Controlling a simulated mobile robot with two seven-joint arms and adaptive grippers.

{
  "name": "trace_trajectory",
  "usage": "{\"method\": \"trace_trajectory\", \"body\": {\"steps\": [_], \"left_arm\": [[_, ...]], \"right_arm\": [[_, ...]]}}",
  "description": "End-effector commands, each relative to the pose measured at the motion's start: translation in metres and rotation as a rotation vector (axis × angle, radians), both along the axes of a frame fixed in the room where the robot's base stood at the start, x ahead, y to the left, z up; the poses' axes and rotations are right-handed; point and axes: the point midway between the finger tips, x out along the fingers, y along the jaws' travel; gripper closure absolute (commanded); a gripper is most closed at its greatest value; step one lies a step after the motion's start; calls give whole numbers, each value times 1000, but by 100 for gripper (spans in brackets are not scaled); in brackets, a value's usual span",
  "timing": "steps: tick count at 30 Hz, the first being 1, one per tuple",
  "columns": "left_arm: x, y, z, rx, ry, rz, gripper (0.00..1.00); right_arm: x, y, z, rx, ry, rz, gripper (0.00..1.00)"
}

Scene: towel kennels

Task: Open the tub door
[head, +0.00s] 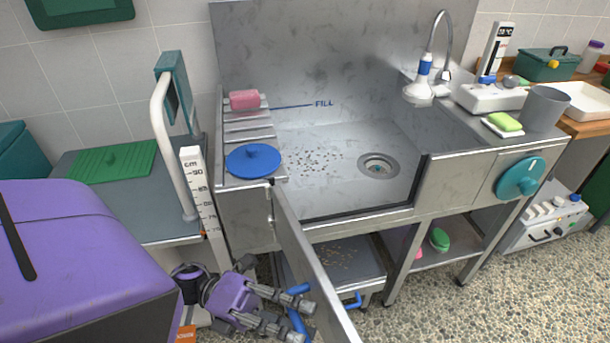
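The tub door (308,262) is a narrow metal panel on the front of the steel tub (335,180). It is hinged at the front left and swung outward towards me, leaving the tub's front open. Blue handle parts (297,320) show on its outer, left side, partly hidden by my fingers. My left gripper (304,320), purple and grey, is at the lower middle beside that side of the door. Its two fingers are apart, with the blue bar at their tips; I see no firm grip. My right gripper is not in view.
A blue round lid (253,160) and pink block (244,99) lie on the tub's left rack. A white post rail (160,130) and height scale (198,190) stand left. Below the tub are a lower tray (345,262) and a leg. Speckled floor (430,310) is clear at lower right.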

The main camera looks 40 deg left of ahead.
Motion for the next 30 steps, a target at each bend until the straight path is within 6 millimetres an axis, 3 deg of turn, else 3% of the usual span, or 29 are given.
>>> {"method": "trace_trajectory", "body": {"steps": [16,21,30], "left_arm": [[-28,96,-14,3,3,2,68],[-32,109,-15,2,2,1,68],[-33,110,-15,1,0,1,68]], "right_arm": [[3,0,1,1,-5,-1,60],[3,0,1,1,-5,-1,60],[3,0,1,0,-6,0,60]]}}
